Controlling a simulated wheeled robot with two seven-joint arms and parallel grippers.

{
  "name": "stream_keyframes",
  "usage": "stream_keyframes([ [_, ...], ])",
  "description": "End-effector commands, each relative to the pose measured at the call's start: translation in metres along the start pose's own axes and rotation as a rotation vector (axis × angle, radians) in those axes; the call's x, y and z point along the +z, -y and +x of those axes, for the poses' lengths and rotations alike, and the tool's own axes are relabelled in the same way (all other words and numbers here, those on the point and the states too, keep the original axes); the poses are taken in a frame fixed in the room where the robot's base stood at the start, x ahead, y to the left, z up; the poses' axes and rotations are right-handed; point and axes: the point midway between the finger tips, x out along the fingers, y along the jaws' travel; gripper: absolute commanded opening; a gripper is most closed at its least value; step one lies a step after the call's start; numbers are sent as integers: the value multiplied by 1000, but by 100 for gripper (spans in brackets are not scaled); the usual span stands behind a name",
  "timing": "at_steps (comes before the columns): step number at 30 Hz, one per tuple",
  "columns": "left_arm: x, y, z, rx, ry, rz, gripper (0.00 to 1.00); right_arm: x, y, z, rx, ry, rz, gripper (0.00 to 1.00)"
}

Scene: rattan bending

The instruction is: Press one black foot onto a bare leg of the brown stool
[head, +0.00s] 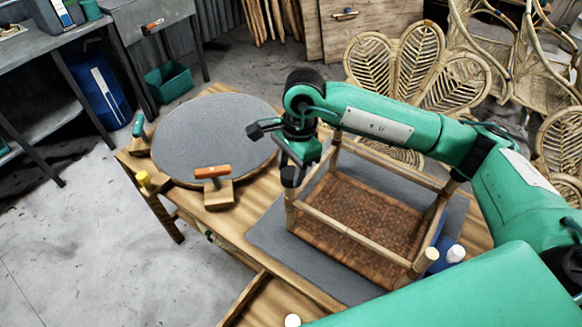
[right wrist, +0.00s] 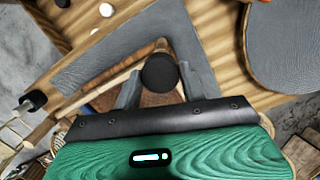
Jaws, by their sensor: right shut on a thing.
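The brown stool (head: 345,215) lies upside down, its woven seat down and its legs pointing up. My right gripper (head: 297,165) is over the near left leg (head: 291,213). It is shut on a round black foot (right wrist: 160,72), which shows between the two fingers in the right wrist view. In the head view the black foot (head: 290,176) appears at the top of that leg; whether it is seated on it I cannot tell. The near right leg (head: 426,260) shows a bare pale end. My left gripper is not in view.
The stool rests on a grey mat (head: 270,235) on a wooden table (head: 240,212). A grey round pad (head: 215,135) and an orange-handled wooden tool (head: 213,178) lie to the left. A white-capped blue bottle (head: 456,253) stands beside the near right leg.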

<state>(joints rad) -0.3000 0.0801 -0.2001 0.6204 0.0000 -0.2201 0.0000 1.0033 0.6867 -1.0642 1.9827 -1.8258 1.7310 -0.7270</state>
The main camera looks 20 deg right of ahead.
Motion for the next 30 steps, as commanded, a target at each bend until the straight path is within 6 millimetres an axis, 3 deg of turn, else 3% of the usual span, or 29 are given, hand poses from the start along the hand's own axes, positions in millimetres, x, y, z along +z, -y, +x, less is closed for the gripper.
stream_keyframes([
  [11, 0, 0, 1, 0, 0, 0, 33, 0, 0, 2, 3, 0, 0, 20],
  [12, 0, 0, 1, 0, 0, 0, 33, 0, -1, 2, 3, 0, 0, 46],
  [15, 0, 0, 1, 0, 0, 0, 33, 0, 0, 2, 3, 0, 0, 65],
  [16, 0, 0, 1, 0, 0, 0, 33, 0, 0, 2, 3, 0, 0, 67],
  [25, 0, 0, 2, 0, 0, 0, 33, 0, 0, 0, 1, 0, 0, 67],
  [30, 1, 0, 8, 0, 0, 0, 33, -1, 1, -17, -4, 0, 0, 67],
])
